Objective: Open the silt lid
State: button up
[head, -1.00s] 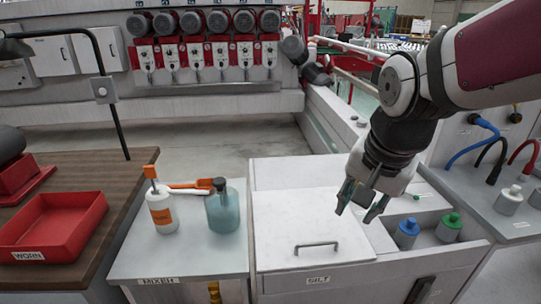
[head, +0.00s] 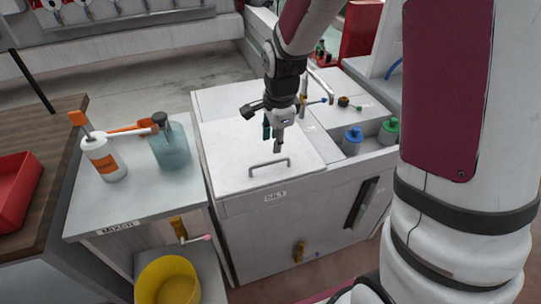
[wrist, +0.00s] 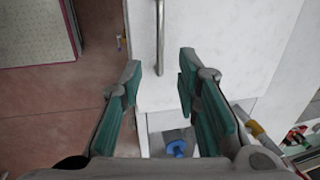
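The silt lid (head: 240,150) is a white flat panel lying shut on top of the white cabinet, with a "SILT" label on the cabinet front below it. Its handle (head: 270,163) is a grey bar near the front edge. My gripper (head: 273,138) is above the lid, behind the handle in the head view, fingers pointing down.
Blue-capped (head: 353,141) and green-capped (head: 388,131) bottles stand in an open bay right of the lid. The mixer table (head: 150,207) at left holds a white bottle (head: 103,158) and a teal bottle (head: 171,146). A yellow bucket (head: 167,283) sits below.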

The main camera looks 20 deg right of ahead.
aim_at(271, 162)
jog(key=f, duration=0.3)
jog(key=w+f, duration=0.1)
jog(key=f, duration=0.5)
jog(key=shift+w, duration=0.4)
grip_shut()
